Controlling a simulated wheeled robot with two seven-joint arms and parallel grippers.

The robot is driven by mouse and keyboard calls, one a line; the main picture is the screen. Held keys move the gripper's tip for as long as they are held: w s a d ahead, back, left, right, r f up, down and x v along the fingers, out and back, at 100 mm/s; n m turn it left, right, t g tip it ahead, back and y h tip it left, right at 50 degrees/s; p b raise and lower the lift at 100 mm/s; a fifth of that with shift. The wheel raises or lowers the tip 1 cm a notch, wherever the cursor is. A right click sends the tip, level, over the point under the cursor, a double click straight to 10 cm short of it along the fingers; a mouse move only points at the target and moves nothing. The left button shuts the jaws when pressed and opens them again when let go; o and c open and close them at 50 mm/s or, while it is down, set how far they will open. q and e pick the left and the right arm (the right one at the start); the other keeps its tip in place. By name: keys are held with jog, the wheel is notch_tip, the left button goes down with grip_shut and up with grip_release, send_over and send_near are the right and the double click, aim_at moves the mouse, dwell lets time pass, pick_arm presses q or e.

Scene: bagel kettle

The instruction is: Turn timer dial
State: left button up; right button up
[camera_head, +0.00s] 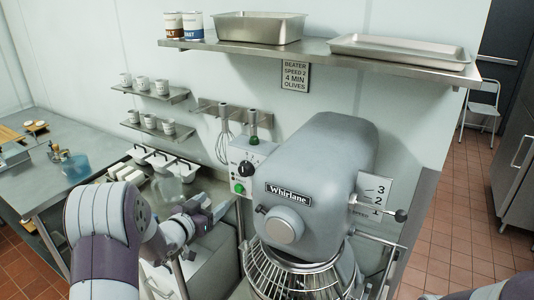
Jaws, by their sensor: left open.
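The timer dial is a black round knob (246,169) on the pale control box (257,155) at the left side of the large grey mixer (320,165). A green button (239,188) sits below the dial. My left gripper (218,208) is open and empty, to the left of the control box and lower than the dial in the picture. It looks apart from the dial. Only a piece of my right arm shows at the bottom right corner; its gripper is out of view.
A shelf (320,49) above holds two cans, a deep pan (258,28) and a flat tray (400,50). The mixer's wire guard (300,282) and a speed lever (400,215) are at the front and right. A steel counter (50,180) stands left.

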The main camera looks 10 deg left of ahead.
pick_arm(q)
notch_tip(320, 180, up, 6)
jog(key=d+f+t+h+p, duration=0.1)
jog(key=d+t+h+p, duration=0.1)
jog(key=p+x, duration=0.4)
jog(key=x, duration=0.6)
jog(key=shift+f+m+g, duration=0.3)
jog(key=shift+f, duration=0.4)
jog(key=shift+w+d+f, duration=0.15)
jog(key=shift+w+d, duration=0.05)
jog(key=shift+w, duration=0.05)
jog(key=c, duration=1)
pick_arm(e)
notch_tip(320, 180, up, 6)
jog(key=s, duration=0.1)
jog(key=shift+s+r, duration=0.25)
jog(key=shift+s, duration=0.1)
